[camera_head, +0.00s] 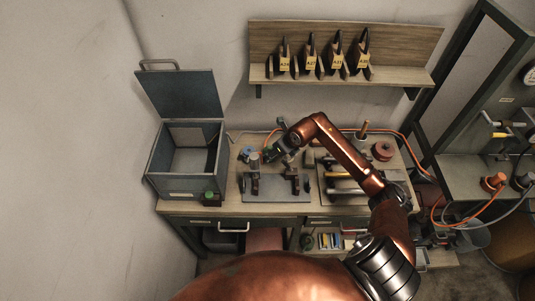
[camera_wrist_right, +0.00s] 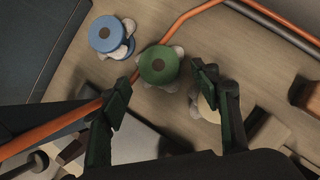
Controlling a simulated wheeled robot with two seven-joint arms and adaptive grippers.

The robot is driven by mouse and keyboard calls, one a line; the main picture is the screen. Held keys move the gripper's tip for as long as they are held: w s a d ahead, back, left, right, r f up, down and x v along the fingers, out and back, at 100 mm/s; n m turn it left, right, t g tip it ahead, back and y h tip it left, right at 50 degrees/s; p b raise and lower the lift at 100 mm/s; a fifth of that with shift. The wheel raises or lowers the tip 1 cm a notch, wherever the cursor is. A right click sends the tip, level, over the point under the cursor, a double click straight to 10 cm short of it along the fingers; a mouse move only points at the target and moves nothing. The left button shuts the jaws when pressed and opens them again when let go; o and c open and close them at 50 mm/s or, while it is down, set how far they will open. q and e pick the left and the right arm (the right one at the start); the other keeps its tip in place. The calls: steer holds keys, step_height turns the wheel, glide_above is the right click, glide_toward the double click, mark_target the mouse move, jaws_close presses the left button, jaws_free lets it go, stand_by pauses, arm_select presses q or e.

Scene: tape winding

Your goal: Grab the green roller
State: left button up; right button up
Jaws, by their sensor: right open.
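The green roller (camera_wrist_right: 159,65) stands on the wooden bench in the right wrist view, a round green top with pale lobed pieces around its base. My right gripper (camera_wrist_right: 160,90) is open, with one finger on each side below the roller in the picture. The fingers do not visibly touch it, and nothing is between them. In the head view my right gripper (camera_head: 277,147) hangs over the back middle of the bench, and I cannot clearly tell the roller from the gripper there. My left gripper is not in view.
A blue roller (camera_wrist_right: 106,33) stands close to the left of the green one. An orange hose (camera_wrist_right: 146,50) runs past both. An open metal box (camera_head: 185,188) stands at the bench's left. A grey plate (camera_head: 276,195) with dark fixtures lies in front.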

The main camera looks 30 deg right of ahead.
steer(key=x, duration=0.3)
steer(key=shift+w+f, duration=0.25)
steer(key=shift+f, duration=0.05)
steer(key=shift+w+f, duration=0.25)
steer(key=shift+f, duration=0.25)
steer(key=c, duration=0.6)
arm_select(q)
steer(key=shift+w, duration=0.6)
arm_select(e)
steer(key=c, duration=0.6)
